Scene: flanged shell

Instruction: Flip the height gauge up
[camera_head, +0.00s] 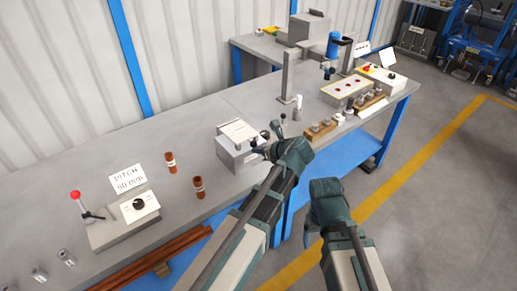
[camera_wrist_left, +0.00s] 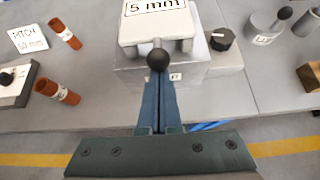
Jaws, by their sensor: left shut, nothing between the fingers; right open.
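A grey box (camera_head: 235,155) with a white plate (camera_head: 239,131) on top stands on the bench in the head view; I take the plate for the height gauge. In the left wrist view the plate (camera_wrist_left: 155,22) is marked "5 mm" and lies flat. A black ball knob (camera_wrist_left: 158,60) on a short stem sticks out from its near side. My left gripper (camera_wrist_left: 158,84) is shut and empty, its fingertips just below the ball in the picture; I cannot tell whether they touch it. My right gripper (camera_head: 326,190) is open and empty, in front of the bench.
A black dial (camera_wrist_left: 221,39) sits right of the plate. Two brown tubes (camera_head: 170,162) (camera_head: 198,187), a "PITCH 50 mm" card (camera_head: 128,178) and a red-knobbed lever fixture (camera_head: 124,222) are left on the bench. A tall stand (camera_head: 286,82) and wooden blocks (camera_head: 321,129) are right.

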